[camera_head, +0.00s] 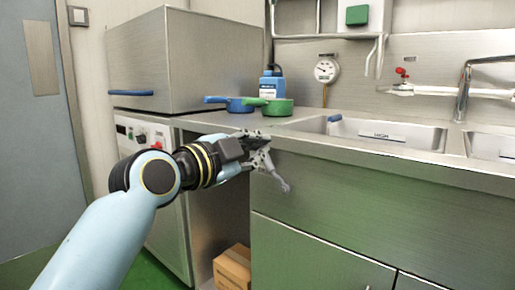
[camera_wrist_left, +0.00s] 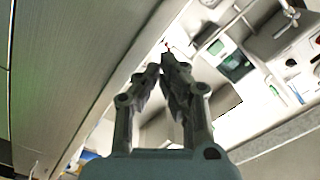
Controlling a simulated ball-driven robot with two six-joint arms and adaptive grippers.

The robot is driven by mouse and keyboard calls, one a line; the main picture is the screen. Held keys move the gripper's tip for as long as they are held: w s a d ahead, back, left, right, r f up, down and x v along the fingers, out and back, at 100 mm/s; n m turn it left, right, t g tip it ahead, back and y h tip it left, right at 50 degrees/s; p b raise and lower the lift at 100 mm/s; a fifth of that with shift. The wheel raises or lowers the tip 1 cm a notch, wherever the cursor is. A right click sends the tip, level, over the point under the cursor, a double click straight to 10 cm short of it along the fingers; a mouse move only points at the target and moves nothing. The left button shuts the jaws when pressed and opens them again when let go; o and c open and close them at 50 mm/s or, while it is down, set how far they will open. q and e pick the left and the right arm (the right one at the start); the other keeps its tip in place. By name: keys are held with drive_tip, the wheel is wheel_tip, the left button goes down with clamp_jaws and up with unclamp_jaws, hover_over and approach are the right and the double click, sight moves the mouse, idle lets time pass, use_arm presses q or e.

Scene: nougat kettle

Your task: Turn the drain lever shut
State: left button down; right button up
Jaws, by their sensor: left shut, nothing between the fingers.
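A grey lever with a rounded end (camera_head: 284,185) slants down to the right in front of the steel counter's front panel in the head view. It looks like the drain lever; its upper end is hidden behind my gripper. My left gripper (camera_head: 266,150) is just above and left of the lever's free end, at the counter edge. I cannot tell whether they touch. In the left wrist view my left gripper (camera_wrist_left: 162,66) is shut, its fingertips together with nothing between them. My right gripper is not in view.
A red-handled valve (camera_head: 402,72) is on the wall pipe. A cardboard box (camera_head: 233,268) sits below the counter. The cabinet front (camera_head: 315,265) is flat.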

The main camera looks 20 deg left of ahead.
sight(276, 146)
use_arm(q)
drive_tip(key=b+x, duration=0.1)
drive_tip(key=x, duration=0.6)
drive_tip(key=shift+w+d+f, duration=0.1)
drive_tip(key=shift+w+d, duration=0.05)
drive_tip(key=shift+w, duration=0.1)
drive_tip(key=shift+w+a+f+b, duration=0.25)
drive_tip(key=shift+a+f+b, duration=0.15)
drive_tip(key=shift+a, duration=0.1)
drive_tip(key=shift+w+a+f+b, duration=0.2)
drive_tip(key=shift+a+f+b, duration=0.05)
drive_tip(key=shift+a+f, duration=0.25)
drive_tip(key=shift+w+a+f, duration=0.15)
drive_tip(key=shift+w+a, duration=0.15)
drive_tip(key=shift+a, duration=0.15)
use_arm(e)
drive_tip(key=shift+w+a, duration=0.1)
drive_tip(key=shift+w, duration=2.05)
use_arm(q)
drive_tip(key=shift+a, duration=0.1)
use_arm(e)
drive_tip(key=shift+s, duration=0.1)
